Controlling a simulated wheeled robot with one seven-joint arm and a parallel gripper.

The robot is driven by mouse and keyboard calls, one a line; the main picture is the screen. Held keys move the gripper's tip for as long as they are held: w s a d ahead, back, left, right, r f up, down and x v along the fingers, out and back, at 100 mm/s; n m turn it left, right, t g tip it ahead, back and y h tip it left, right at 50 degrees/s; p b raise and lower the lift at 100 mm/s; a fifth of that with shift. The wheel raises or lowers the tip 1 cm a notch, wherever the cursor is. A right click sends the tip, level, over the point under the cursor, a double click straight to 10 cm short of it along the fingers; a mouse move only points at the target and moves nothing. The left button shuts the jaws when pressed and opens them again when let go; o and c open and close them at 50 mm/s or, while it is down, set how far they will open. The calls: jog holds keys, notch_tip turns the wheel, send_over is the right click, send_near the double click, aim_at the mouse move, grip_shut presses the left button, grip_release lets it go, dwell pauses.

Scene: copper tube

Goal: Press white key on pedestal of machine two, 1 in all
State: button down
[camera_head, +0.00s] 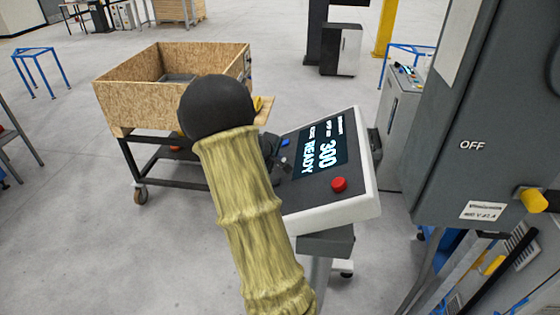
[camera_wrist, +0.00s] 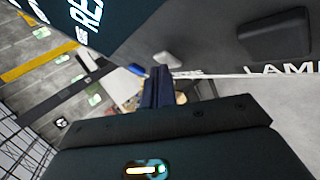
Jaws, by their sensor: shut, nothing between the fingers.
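The pedestal panel (camera_head: 318,205) has a white housing, a dark face and a screen (camera_head: 318,152) reading "300" and "READY". A red button (camera_head: 339,185) sits near its right edge and a blue key (camera_head: 285,142) near its far left edge. In the wrist view, the white key (camera_wrist: 167,60) lies beside the blue key (camera_wrist: 138,70), just beyond my fingertips. My gripper (camera_wrist: 159,74) is shut and empty, close to the white key; I cannot tell whether they touch. In the head view my gripper (camera_head: 277,160) is partly hidden behind my arm, over the panel's left side.
A wooden crate on a wheeled cart (camera_head: 125,105) stands behind and to the left. A tall grey cabinet (camera_head: 470,110) marked "OFF", with a yellow knob (camera_head: 531,201), stands close on the right. The wrist view shows a dark raised block (camera_wrist: 288,38) on the panel. Open floor lies at left.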

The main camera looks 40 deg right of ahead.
jog(key=shift+w+a+r+p, duration=0.3)
jog(key=shift+w+r+p, duration=0.05)
jog(key=shift+r+p, duration=0.4)
jog(key=r+p, duration=0.1)
jog(key=w+a+r+p, duration=0.1)
jog(key=r+p, duration=0.1)
jog(key=w+r+p, duration=0.1)
jog(key=shift+a+r, duration=0.15)
jog(key=shift+a, duration=0.15)
dwell(1.0)
jog(key=s+a+m+y, duration=0.1)
jog(key=s+a+y, duration=0.2)
jog(key=s+a, duration=0.3)
jog(key=s+a+m+y, duration=0.1)
jog(key=s+a+y, duration=0.2)
jog(key=s+a, duration=0.4)
jog(key=s+a+m+g+y, duration=0.1)
jog(key=s+a, duration=0.6)
jog(key=a, duration=1.2)
jog(key=shift+a+f+m+y, duration=0.2)
jog(key=shift+m+y, duration=0.2)
jog(key=shift+y, duration=0.5)
